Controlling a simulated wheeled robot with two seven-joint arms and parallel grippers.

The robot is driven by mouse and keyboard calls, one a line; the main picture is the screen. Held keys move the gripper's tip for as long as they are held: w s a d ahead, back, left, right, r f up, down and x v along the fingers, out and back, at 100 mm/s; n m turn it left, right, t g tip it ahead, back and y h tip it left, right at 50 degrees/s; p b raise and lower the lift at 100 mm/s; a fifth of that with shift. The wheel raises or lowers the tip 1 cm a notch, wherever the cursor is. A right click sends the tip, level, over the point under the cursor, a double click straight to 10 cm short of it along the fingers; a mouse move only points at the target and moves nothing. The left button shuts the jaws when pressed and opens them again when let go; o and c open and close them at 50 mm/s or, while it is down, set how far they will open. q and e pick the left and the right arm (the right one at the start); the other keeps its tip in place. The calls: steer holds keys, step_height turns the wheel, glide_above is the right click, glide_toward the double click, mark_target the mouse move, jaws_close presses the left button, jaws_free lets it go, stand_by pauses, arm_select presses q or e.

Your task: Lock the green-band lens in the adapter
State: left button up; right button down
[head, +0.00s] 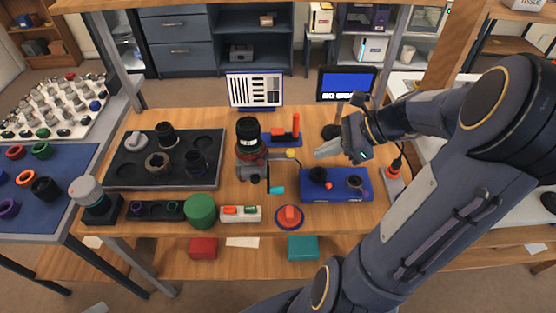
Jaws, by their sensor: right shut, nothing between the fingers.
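A dark lens (248,129) stands upright on a grey mount (247,157) at the middle of the bench, with a green tint near its top and a red ring lower down. The mount appears to be the adapter; I cannot tell how the lens is seated or turned in it. My left gripper is not in view.
A dark tray (122,173) with several black lens parts lies at left. The blue tray (337,194) holds small parts. A red upright piece (296,126), a green cylinder (201,211) and a red button (289,216) stand around the mount.

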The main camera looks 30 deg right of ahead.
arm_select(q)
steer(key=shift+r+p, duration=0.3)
arm_select(e)
steer(key=w+a+r+x, duration=0.1)
steer(key=r+x, duration=0.1)
steer(key=x, duration=0.9)
steer(key=shift+w+a, duration=0.25)
steer(key=shift+a, duration=0.2)
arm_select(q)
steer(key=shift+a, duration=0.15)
arm_select(e)
steer(key=shift+f, duration=0.1)
